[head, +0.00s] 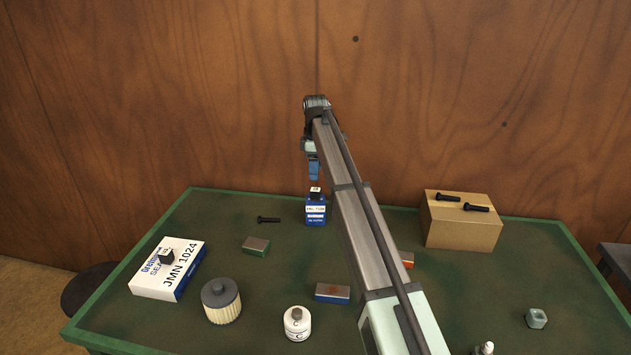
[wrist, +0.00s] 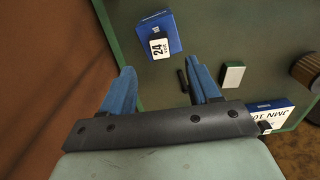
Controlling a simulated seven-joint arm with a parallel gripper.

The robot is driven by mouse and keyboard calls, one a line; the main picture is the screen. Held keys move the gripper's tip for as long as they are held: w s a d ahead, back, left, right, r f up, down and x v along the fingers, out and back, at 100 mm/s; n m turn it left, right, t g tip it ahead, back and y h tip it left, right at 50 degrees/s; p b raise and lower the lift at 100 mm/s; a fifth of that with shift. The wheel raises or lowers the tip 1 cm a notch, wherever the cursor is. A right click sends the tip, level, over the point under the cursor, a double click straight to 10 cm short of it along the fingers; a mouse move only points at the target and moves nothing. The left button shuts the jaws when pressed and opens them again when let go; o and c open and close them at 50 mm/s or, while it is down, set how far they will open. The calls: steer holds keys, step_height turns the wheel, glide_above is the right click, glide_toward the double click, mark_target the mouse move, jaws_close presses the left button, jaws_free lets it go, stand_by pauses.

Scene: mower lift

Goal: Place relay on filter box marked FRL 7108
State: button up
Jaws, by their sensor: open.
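The blue and white filter box (head: 316,212), its label appearing to read FRL 7108, stands at the back middle of the table. A small relay (head: 315,191) with a white face rests on top of it. In the wrist view the relay (wrist: 159,48) reads 24, and the blue box (wrist: 165,22) shows behind it. My gripper (head: 314,178) is above the box, apart from the relay. In the wrist view its two blue fingers (wrist: 163,75) are spread with nothing between them.
A white box marked JMN 1024 (head: 157,282) carries a small dark cube (head: 166,256). A bolt (head: 268,220), a green-sided block (head: 256,245), a round filter (head: 221,301), a white bottle (head: 297,324) and a cardboard box (head: 462,229) with two bolts stand around. My arm crosses the middle.

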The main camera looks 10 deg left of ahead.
steer(key=shift+r, duration=1.85)
